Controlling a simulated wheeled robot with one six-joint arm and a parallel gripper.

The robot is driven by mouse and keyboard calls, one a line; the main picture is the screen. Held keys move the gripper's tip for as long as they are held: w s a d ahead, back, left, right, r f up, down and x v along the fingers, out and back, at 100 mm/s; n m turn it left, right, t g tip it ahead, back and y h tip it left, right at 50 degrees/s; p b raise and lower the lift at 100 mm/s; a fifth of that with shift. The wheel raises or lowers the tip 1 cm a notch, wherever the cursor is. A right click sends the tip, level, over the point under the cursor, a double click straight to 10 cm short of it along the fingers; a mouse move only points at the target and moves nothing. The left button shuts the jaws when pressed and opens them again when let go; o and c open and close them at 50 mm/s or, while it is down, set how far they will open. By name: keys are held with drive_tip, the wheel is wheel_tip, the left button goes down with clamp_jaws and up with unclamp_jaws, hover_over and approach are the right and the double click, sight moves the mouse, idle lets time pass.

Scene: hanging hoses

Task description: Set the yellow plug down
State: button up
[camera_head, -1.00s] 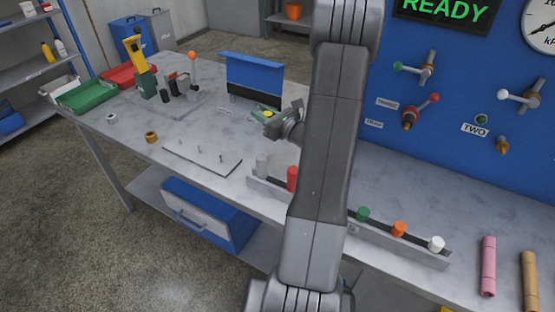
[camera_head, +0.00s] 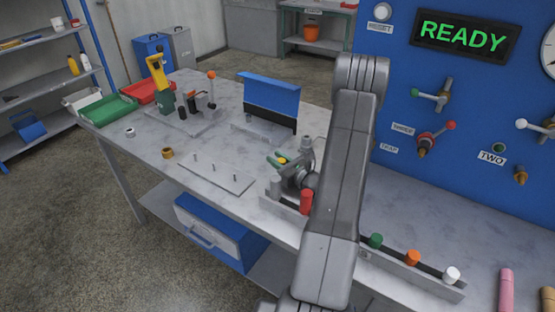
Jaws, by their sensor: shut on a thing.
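The yellow plug (camera_head: 282,161) shows as a small yellow patch between the green-tipped fingers of my gripper (camera_head: 279,159). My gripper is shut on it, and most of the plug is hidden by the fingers. It appears over the table, behind the left end of a long grey plug rack (camera_head: 440,284). I cannot tell how high the plug is above the table. The rack holds a grey plug (camera_head: 276,186) and a red plug (camera_head: 306,202) at its left part. Green (camera_head: 376,240), orange (camera_head: 412,257) and white (camera_head: 452,274) plugs stand further right. My arm hides the rack's middle.
A plate with upright pins (camera_head: 216,178) lies left of the gripper. A blue-topped stand (camera_head: 270,97) is behind it. A blue panel (camera_head: 400,120) with valves rises at the right.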

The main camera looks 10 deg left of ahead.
drive_tip(key=shift+f, duration=0.15)
drive_tip(key=o, duration=1)
drive_tip(key=shift+c, duration=0.2)
drive_tip(key=shift+d+r, duration=0.1)
drive_tip(key=shift+r, duration=0.15)
drive_tip(key=b+v, duration=0.1)
drive_tip(key=v, duration=0.6)
drive_tip(key=shift+s+d+b, duration=0.15)
drive_tip(key=shift+b, duration=0.15)
drive_tip(key=shift+f, duration=0.1)
